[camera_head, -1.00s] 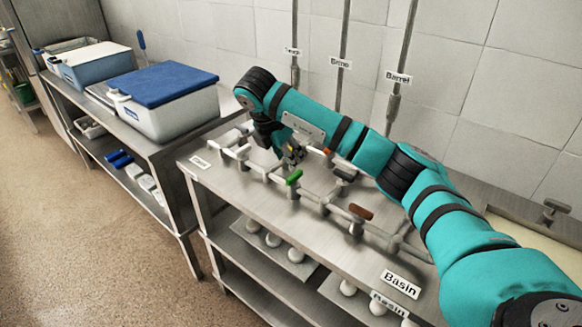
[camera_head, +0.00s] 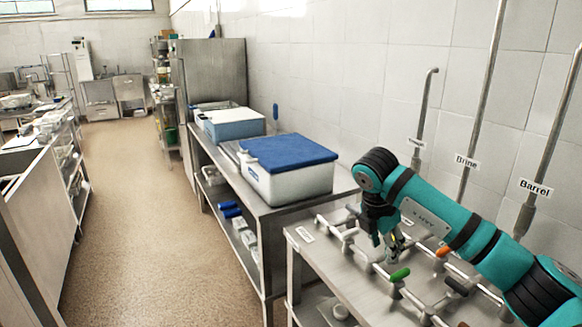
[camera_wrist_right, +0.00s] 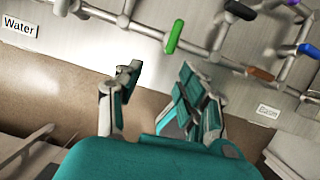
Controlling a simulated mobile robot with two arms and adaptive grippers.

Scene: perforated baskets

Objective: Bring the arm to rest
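My right arm, teal with black bands, reaches in from the right of the head view over a steel bench (camera_head: 310,262) with piping. My right gripper (camera_head: 391,243) points down above the pipes, behind the green valve handle (camera_head: 399,274). In the right wrist view, the gripper (camera_wrist_right: 159,70) has its two fingers apart with nothing between them. The green handle (camera_wrist_right: 174,37) is ahead of the fingers there and looks clear of them. My left gripper is not in view.
Upright pipes labelled Brine (camera_head: 466,161) and Barrel (camera_head: 536,188) stand by the wall. An orange handle (camera_head: 443,251) is near my forearm. A white box with a blue lid (camera_head: 288,152) sits on the neighbouring bench. The floor aisle (camera_head: 140,210) at left is clear.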

